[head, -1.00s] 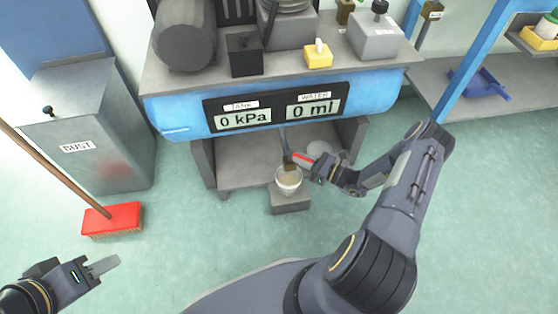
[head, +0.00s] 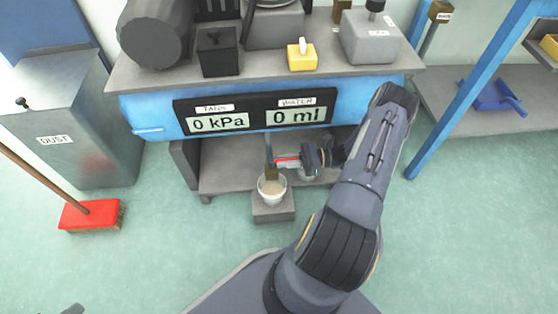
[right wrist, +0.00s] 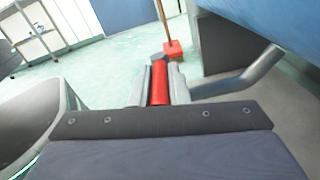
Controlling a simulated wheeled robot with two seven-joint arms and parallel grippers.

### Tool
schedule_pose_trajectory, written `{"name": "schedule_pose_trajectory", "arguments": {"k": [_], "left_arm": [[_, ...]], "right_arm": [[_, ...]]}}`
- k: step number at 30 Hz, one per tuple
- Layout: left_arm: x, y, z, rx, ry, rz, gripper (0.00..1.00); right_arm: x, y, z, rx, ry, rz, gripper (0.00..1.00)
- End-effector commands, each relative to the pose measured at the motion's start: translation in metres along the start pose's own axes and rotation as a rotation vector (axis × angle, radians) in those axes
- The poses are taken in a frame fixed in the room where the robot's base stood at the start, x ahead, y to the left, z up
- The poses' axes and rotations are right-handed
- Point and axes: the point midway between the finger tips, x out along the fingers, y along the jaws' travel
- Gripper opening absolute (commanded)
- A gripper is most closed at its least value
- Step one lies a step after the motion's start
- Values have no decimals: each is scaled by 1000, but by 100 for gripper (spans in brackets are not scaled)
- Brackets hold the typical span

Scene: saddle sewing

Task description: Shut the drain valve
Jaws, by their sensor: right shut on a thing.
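The drain valve is a small brass body (head: 271,173) on a grey pipe (head: 268,146) that hangs below the blue tank. Its red lever (head: 287,160) points right from the valve, close to level in the head view. My right gripper (right wrist: 159,84) is shut on the red lever (right wrist: 159,80), with one finger on each side. The pipe (right wrist: 245,76) also shows in the right wrist view. A white cup (head: 271,191) stands right under the valve outlet. Only a small grey tip of my left gripper (head: 72,310) shows at the bottom left; its jaws are hidden.
The cup stands on a grey block (head: 274,211) in front of the low shelf (head: 225,178). The tank panel (head: 254,112) above reads 0 kPa and 0 ml. A dust bin (head: 85,125) and red broom (head: 91,214) are at the left. The floor at the right is clear.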

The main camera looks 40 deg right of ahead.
Motion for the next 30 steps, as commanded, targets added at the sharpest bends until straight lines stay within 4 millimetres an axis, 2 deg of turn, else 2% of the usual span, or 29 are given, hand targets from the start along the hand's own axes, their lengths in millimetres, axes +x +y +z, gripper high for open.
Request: {"name": "schedule_pose_trajectory", "arguments": {"k": [15, 16, 21, 30], "left_arm": [[2, -1, 1, 0, 0, 0, 36], [2, -1, 1, 0, 0, 0, 36], [2, -1, 1, 0, 0, 0, 36], [1, 0, 0, 0, 0, 0, 36]], "right_arm": [[-4, 1, -1, 0, 5, 11, 0], [-4, 1, -1, 0, 5, 11, 17], [-4, 1, 0, 0, 4, 10, 37], [-6, 1, 0, 0, 3, 9, 37]]}}
